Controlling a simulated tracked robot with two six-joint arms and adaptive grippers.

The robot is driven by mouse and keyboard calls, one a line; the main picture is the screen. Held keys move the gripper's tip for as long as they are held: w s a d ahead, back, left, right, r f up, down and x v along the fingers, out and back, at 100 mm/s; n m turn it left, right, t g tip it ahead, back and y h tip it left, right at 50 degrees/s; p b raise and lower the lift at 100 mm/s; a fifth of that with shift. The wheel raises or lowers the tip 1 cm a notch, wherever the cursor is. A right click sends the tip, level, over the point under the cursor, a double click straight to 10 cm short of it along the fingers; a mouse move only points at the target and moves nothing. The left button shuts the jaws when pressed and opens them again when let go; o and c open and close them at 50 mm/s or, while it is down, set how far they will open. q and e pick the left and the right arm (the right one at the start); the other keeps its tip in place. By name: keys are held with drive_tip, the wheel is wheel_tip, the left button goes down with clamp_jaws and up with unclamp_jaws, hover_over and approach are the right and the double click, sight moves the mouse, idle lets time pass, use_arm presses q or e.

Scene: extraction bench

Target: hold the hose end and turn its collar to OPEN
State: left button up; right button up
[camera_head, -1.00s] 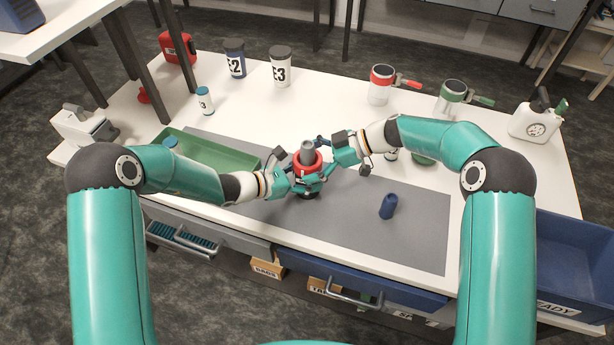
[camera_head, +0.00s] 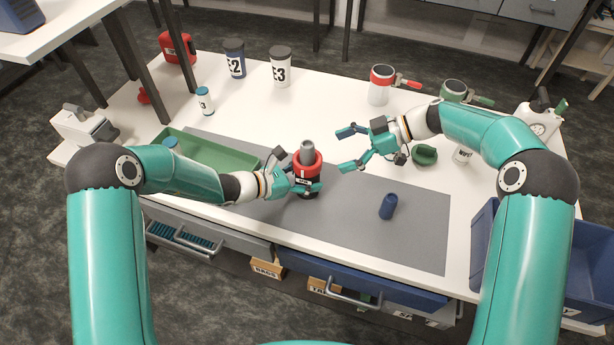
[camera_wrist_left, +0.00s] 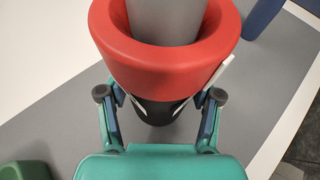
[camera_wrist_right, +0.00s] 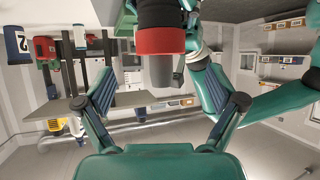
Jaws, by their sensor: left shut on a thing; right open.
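The hose end stands upright on the grey mat, with a black body (camera_head: 306,191), a red collar (camera_head: 307,165) and a grey tip (camera_head: 307,146). My left gripper (camera_head: 304,187) is shut on the black body below the collar. The left wrist view shows its fingers on either side of the black body (camera_wrist_left: 160,108), under the red collar (camera_wrist_left: 165,55). My right gripper (camera_head: 345,150) is open and empty to the right of the hose end, apart from it. The right wrist view shows the red collar (camera_wrist_right: 160,40) beyond its open fingers. I cannot read the collar's marking.
A dark blue cylinder (camera_head: 388,206) stands on the mat at right. A green tray (camera_head: 215,153) lies behind my left forearm. A blue bin (camera_head: 545,265) is at far right.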

use_arm(q)
drive_tip(key=o, duration=1.4)
drive_tip(key=shift+o, duration=0.2)
drive_tip(key=shift+a, duration=0.1)
